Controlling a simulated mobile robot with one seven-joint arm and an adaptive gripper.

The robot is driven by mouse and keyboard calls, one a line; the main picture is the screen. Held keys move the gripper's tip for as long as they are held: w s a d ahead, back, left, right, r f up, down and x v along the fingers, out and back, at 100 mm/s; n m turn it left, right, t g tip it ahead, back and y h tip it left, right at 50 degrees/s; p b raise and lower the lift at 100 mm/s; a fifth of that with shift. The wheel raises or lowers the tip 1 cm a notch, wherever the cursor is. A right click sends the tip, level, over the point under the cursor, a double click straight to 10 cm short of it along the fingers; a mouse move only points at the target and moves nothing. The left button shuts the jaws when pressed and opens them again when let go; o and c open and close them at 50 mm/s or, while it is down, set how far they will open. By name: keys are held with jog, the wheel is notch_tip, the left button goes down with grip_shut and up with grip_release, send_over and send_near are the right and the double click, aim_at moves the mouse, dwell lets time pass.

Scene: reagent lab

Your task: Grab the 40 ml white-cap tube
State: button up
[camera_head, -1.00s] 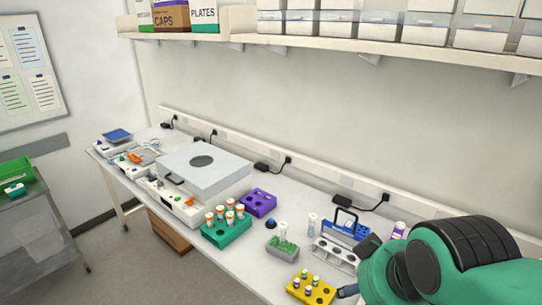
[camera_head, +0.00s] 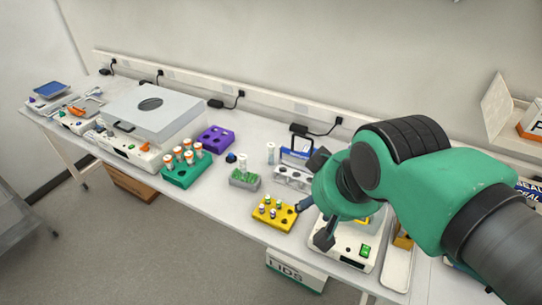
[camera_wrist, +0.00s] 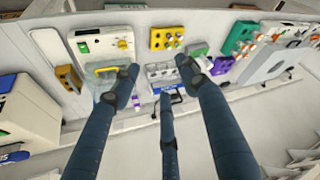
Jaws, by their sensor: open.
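A clear tube with a pale cap (camera_head: 271,153) stands on the bench behind the grey rack in the head view. A second pale-capped tube (camera_head: 243,161) stands at the small grey rack with green contents (camera_head: 244,180). I cannot read sizes, so I cannot tell which is the 40 ml one. My gripper (camera_head: 312,202) is open and empty, above the bench to the right of both tubes. In the wrist view my gripper (camera_wrist: 160,82) has its fingers spread over the bench, and the right finger partly hides the area by the grey rack.
A yellow rack (camera_head: 275,213) with small vials is at the front edge. A white rack (camera_head: 292,178) and blue rack (camera_head: 298,155) stand close to my gripper. The green rack (camera_head: 186,172) with orange-capped tubes and purple rack (camera_head: 215,139) lie left. A white device (camera_head: 350,248) sits below my gripper.

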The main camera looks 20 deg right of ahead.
jog(key=w+d+r+g+p, duration=0.1)
jog(key=w+r+g+p, duration=0.3)
jog(key=w, duration=1.2)
jog(key=m+g+p, duration=0.2)
jog(key=p, duration=0.3)
send_over(271, 145)
jog(key=f, duration=2.5)
jog(key=shift+s+f, duration=0.25)
jog(key=shift+f, duration=0.15)
jog(key=shift+w+f, duration=0.2)
jog(key=shift+f, duration=0.15)
